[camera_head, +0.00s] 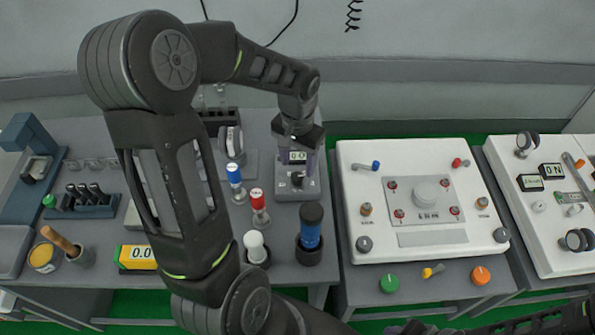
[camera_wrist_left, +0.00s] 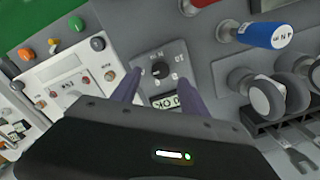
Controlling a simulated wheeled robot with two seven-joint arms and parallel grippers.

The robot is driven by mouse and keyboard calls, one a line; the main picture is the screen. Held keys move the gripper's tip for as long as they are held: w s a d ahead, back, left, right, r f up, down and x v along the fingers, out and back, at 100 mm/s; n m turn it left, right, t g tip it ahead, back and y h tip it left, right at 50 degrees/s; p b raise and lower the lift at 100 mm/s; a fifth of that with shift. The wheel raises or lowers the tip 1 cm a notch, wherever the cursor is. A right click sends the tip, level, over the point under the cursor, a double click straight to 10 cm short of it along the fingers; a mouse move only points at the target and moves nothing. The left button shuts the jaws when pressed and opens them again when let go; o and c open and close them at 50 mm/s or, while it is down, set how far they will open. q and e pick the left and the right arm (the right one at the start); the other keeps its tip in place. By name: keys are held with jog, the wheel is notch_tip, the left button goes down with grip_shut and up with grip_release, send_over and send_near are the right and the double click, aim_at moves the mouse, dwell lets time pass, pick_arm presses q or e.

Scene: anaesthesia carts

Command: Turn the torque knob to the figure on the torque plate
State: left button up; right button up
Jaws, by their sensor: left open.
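The torque knob (camera_wrist_left: 159,77) is a dark round knob on a grey unit, with a pale pointer mark and printed figures around it. The same knob shows in the head view (camera_head: 297,178). A small display plate (camera_head: 297,156) stands behind it; in the wrist view its black characters (camera_wrist_left: 165,102) are upside down and partly covered, reading roughly 0.0. My left gripper (camera_wrist_left: 160,84) is open, its two purple fingers on either side of the display, tips close to the knob. I cannot tell whether they touch it. My right gripper's fingers do not show.
A blue-topped switch (camera_head: 234,174), a red-topped one (camera_head: 258,200) and a black-and-blue post (camera_head: 311,228) stand close by. A yellow meter (camera_head: 138,256) is at the front left. A white panel (camera_head: 424,245) with knobs lies to the right.

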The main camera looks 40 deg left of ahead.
aim_at(298, 175)
pick_arm(q)
notch_tip(298, 175, down, 5)
jog(key=shift+r, duration=0.1)
dwell(0.3)
grip_shut()
dwell(0.4)
